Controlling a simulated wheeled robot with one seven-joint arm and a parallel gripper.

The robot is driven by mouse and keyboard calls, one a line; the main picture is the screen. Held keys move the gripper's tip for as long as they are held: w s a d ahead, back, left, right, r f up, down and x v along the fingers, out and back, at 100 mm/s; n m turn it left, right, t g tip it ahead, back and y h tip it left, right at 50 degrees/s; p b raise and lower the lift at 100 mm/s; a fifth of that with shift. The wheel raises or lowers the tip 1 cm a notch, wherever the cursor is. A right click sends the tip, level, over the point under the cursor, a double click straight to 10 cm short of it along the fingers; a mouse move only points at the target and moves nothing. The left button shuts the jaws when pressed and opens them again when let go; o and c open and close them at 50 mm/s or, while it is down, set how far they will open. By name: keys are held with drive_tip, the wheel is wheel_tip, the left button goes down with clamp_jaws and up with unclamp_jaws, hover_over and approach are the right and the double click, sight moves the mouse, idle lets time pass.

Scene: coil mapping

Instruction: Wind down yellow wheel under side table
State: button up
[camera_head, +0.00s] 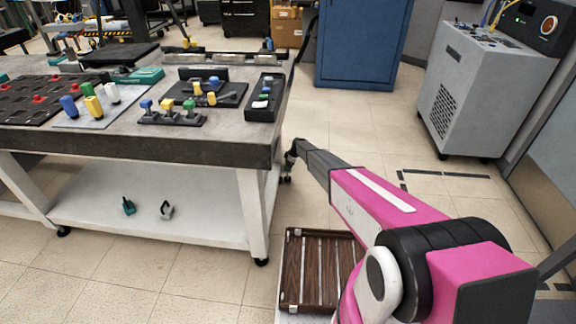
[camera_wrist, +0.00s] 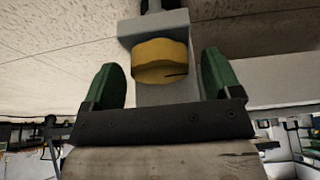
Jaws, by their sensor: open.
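The yellow wheel (camera_wrist: 160,60) shows in the wrist view, mounted against a grey post or bracket (camera_wrist: 155,24). My gripper (camera_wrist: 160,78) is open, with its green fingers on the left and right of the wheel. A visible gap separates the wheel from each finger in this view; I cannot tell its depth between them. In the head view, my arm reaches to the right end of the side table (camera_head: 130,143), and the fingers cannot be made out there. The wheel is hidden in the head view.
Blocks and trays cover the tabletop. Two small items (camera_head: 128,207) (camera_head: 166,210) lie on the white lower shelf (camera_head: 95,222). A brown slatted crate (camera_head: 290,270) stands on the floor beside my arm. A blue cabinet (camera_head: 360,45) and a grey machine (camera_head: 485,85) stand behind. Clear floor lies between.

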drive_tip(key=c, duration=0.9)
drive_tip(key=shift+m+t, duration=0.3)
drive_tip(key=shift+m, duration=0.5)
drive_tip(key=shift+c, duration=0.2)
drive_tip(key=o, duration=0.9)
drive_tip(key=shift+o, duration=0.2)
drive_tip(key=v, duration=1)
drive_tip(key=shift+r, duration=0.4)
drive_tip(key=shift+d, duration=0.1)
